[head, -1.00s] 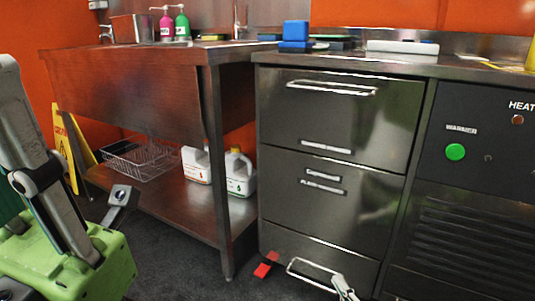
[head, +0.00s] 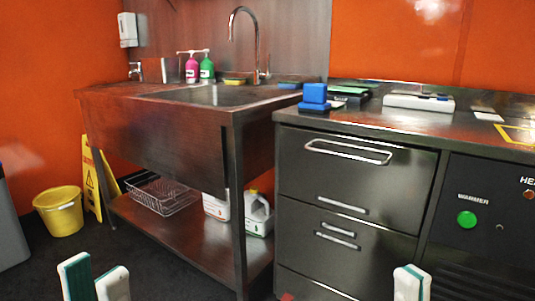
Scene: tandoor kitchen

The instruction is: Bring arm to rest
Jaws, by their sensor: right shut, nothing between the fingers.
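My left gripper (head: 94,279) shows at the bottom left of the head view. Its two pale fingertips with teal pads stand apart with a gap between them, and nothing shows in it. My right gripper (head: 411,283) shows at the bottom right, in front of the steel drawers. Its fingertips are together and it holds nothing. Both point upward in the picture. The rest of both arms is below the frame.
A steel sink table (head: 180,138) stands at centre left, with a drawer unit (head: 345,195) to its right. A yellow bucket (head: 62,216) and a yellow floor sign (head: 92,185) stand at the left. Dark floor shows between them and the table.

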